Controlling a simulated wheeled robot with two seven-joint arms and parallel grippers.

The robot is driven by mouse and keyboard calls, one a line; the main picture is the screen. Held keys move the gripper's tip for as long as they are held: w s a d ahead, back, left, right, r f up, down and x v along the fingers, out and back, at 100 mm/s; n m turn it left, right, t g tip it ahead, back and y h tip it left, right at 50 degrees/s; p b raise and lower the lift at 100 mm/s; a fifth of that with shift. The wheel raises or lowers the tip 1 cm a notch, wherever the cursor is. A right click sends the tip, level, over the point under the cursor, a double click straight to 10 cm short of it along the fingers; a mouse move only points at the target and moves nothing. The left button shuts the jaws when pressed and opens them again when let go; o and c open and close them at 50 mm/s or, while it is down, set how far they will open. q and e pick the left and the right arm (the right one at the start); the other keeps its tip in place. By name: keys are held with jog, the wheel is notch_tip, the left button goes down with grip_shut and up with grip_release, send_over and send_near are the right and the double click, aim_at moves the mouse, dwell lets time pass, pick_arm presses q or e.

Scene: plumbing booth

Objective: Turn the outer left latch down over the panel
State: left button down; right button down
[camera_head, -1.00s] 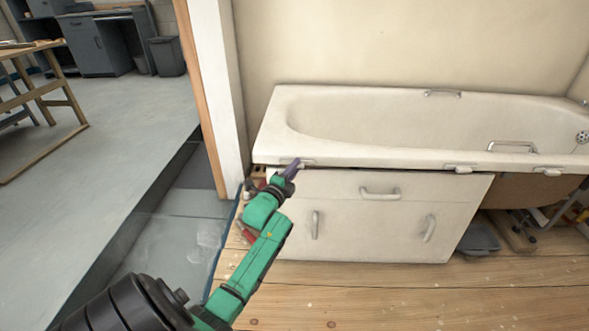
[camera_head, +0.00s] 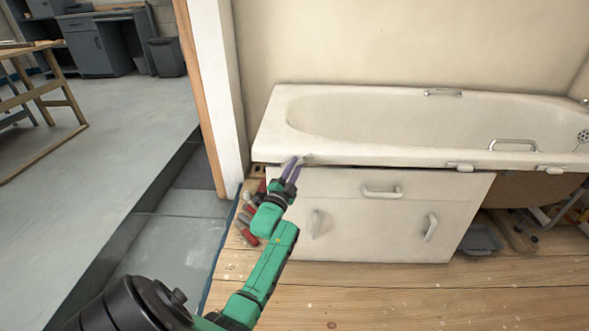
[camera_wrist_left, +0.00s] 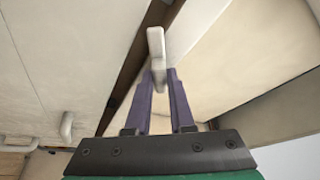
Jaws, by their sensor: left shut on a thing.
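The white bath panel (camera_head: 345,225) stands under the bathtub's front rim, with a dark gap along its top edge. The outer left latch (camera_head: 306,157) is a small pale tab at the rim's left end. It also shows in the left wrist view (camera_wrist_left: 156,43), where it stands out between the fingertips. My left gripper (camera_head: 295,162) has its purple fingers at the latch, and they also show in the left wrist view (camera_wrist_left: 160,76). They are shut on the latch, hiding part of it. My right gripper is not in view.
Two more latches (camera_head: 464,167) (camera_head: 550,170) sit on the rim to the right. The panel carries several handles (camera_head: 382,191). Red-handled tools (camera_head: 247,231) lie on the wooden floor left of the panel. A grey tray (camera_head: 481,239) lies right of it.

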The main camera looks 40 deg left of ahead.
pick_arm(q)
jog(key=shift+w+d+f+n+g+y+b, duration=0.15)
jog(key=shift+n+y, duration=0.9)
jog(key=shift+n, duration=1.2)
jog(key=shift+s+n+g+y+b, duration=0.15)
jog(key=shift+n+y, duration=0.85)
jog(key=shift+n, duration=1.2)
jog(key=shift+w+d+f+n+g+y+b, duration=0.15)
jog(key=shift+n+y, duration=0.9)
jog(key=shift+n, duration=1.2)
jog(key=shift+a, duration=0.1)
jog(key=c, duration=0.8)
grip_release()
jog(key=shift+r, duration=0.1)
